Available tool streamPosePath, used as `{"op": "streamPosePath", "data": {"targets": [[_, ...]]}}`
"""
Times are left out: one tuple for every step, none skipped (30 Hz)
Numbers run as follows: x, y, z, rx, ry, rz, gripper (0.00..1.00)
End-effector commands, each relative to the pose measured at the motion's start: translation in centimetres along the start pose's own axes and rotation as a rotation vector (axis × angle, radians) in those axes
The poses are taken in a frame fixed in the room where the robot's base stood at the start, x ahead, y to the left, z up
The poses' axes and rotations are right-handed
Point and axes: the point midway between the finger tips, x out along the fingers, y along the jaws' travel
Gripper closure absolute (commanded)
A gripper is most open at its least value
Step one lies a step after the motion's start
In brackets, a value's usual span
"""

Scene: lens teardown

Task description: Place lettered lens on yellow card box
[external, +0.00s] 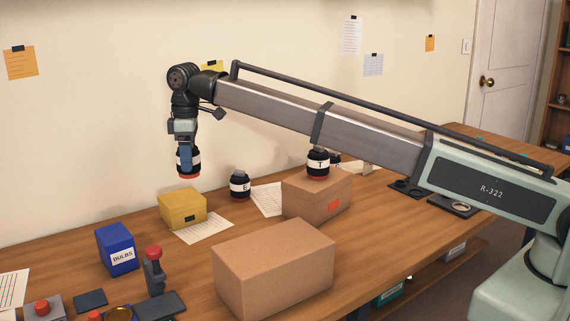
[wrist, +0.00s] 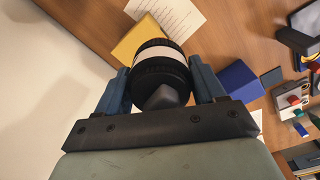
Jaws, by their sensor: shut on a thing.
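My gripper (external: 186,160) points down and is shut on a lens (external: 189,168), a black cylinder with a white band and a red lower rim. In the wrist view the lens (wrist: 162,62) sits between the blue fingers; no letter on it can be read. The yellow card box (external: 183,208) stands on the table below the held lens, with a visible gap between them. The box shows partly behind the lens in the wrist view (wrist: 133,42). A lens marked E (external: 240,185) stands on the table, and one marked T (external: 318,163) stands on a cardboard box.
The T lens's cardboard box (external: 300,203) is right of the yellow box, with another lens partly hidden behind. A larger carton (external: 272,270) is in front. A blue bulbs box (external: 117,250) and a red-topped device (external: 154,268) stand front left. A paper (external: 205,228) lies before the yellow box.

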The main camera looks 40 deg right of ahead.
Motion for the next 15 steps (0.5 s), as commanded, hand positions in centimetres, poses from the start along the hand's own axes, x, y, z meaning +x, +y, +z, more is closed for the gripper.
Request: {"op": "streamPosePath", "data": {"targets": [[-0.8, 1.8, -1.2, 0.025, 0.001, 0.000, 0.86], [-1.1, 2.5, -1.6, 0.039, 0.001, 0.000, 0.86], [-1.4, 2.9, -2.3, 0.057, -0.001, -0.001, 0.86], [-1.7, 3.2, -2.7, 0.070, -0.002, -0.002, 0.86], [-1.8, 3.3, -3.2, 0.084, -0.004, -0.004, 0.86], [-2.0, 3.5, -3.7, 0.105, -0.008, -0.006, 0.86], [-2.1, 3.7, -4.0, 0.122, -0.011, -0.007, 0.86], [-2.1, 3.8, -4.2, 0.144, -0.015, -0.009, 0.86], [-2.1, 3.8, -4.2, 0.171, -0.020, -0.011, 0.86], [-2.1, 3.7, -4.1, 0.190, -0.022, -0.012, 0.86], [-2.1, 3.6, -3.9, 0.206, -0.024, -0.013, 0.86], [-2.1, 3.6, -3.8, 0.225, -0.027, -0.013, 0.86], [-2.1, 3.5, -3.8, 0.237, -0.028, -0.014, 0.86], [-2.0, 3.5, -3.8, 0.247, -0.028, -0.014, 0.86], [-1.9, 3.5, -3.8, 0.256, -0.029, -0.014, 0.86]]}}
